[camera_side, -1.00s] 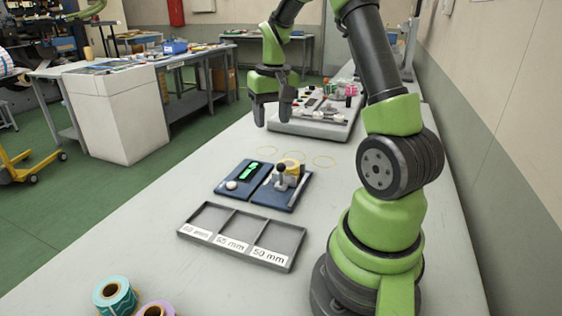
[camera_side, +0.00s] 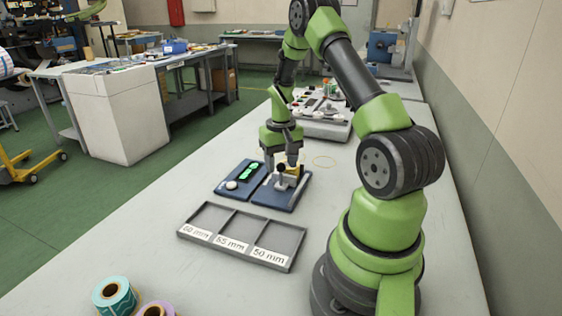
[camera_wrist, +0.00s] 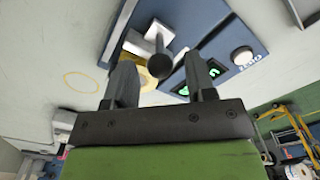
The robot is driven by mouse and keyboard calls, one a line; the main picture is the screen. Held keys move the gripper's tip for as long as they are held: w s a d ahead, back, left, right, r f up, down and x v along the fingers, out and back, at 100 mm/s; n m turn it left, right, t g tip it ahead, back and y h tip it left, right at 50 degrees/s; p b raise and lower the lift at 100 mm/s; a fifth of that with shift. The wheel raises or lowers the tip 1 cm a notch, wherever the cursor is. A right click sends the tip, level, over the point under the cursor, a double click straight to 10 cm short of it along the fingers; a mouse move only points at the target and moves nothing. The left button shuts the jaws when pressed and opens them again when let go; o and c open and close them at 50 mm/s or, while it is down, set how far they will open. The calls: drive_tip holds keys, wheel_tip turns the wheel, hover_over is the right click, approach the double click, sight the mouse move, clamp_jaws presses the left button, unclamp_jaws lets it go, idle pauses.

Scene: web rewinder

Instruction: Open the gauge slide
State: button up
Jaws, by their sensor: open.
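The gauge (camera_side: 277,203) is a dark blue plate with a lit green display and a white button, lying on the grey table. Its slide carries a metal block and a black ball knob (camera_side: 281,168). A yellow roll sits at the gauge, partly hidden by my gripper. My gripper (camera_side: 281,165) points down over the gauge, fingers open around the knob's place. In the wrist view the knob (camera_wrist: 160,66) shows between the two open fingers (camera_wrist: 161,72), apart from both. The gauge's display and button also show there, at the right.
A grey tray (camera_side: 237,243) with three compartments labelled 60, 55 and 50 mm lies in front of the gauge. Teal (camera_side: 113,297) and purple rolls stand at the near left edge. A grey machine panel (camera_side: 325,125) is behind the gripper. Yellow rings are marked on the table.

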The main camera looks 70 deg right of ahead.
clamp_jaws()
drive_tip(key=shift+a, duration=1.55)
unclamp_jaws()
wheel_tip(320, 180, up, 10)
